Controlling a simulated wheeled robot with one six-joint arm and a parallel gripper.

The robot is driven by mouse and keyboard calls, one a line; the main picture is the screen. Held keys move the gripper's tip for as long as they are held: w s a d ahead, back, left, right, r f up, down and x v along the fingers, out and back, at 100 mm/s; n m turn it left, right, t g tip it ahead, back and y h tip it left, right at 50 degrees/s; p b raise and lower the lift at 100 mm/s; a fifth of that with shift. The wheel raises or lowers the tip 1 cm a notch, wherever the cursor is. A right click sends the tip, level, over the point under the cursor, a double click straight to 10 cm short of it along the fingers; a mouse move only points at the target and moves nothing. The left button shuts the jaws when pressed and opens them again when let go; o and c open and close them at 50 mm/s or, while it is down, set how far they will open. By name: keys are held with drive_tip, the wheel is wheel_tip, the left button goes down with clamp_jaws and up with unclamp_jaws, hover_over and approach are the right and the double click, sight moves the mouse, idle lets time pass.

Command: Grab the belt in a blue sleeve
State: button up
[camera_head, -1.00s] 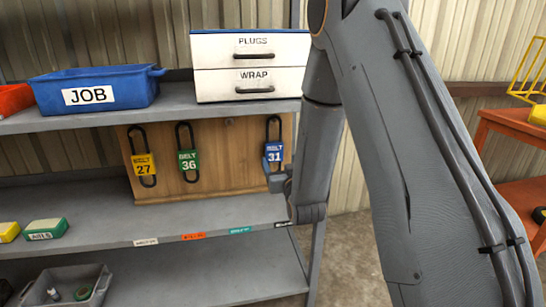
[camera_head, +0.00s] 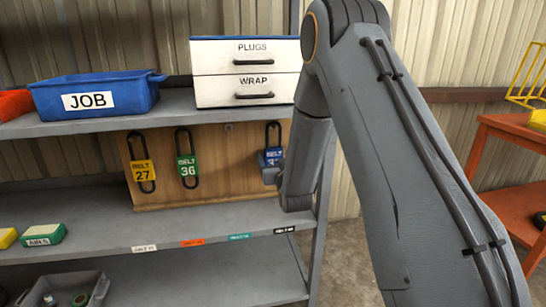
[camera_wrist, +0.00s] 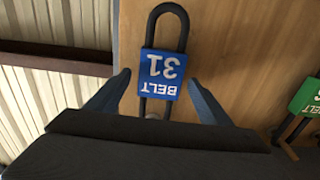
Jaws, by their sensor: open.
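The belt in a blue sleeve (camera_head: 272,157) hangs as a black loop on the wooden board at the right, partly hidden by my arm in the head view. In the wrist view its blue sleeve (camera_wrist: 161,75) appears upside down and reads BELT 31. My gripper (camera_wrist: 160,82) is open, with one finger on each side of the sleeve and a gap to each. The gripper also shows in the head view (camera_head: 270,176), in front of the lower part of the belt. Whether the fingers are deep enough to straddle the sleeve, I cannot tell.
A green-sleeved belt (camera_head: 187,166) and a yellow-sleeved belt (camera_head: 143,171) hang to the left on the wooden board (camera_head: 215,155). A blue JOB bin (camera_head: 130,95) and a white drawer unit (camera_head: 247,87) stand on the shelf above. The shelf below the belts is mostly clear.

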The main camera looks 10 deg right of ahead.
drive_tip(key=c, duration=1.2)
drive_tip(key=shift+o, duration=0.2)
drive_tip(key=shift+r, duration=0.15)
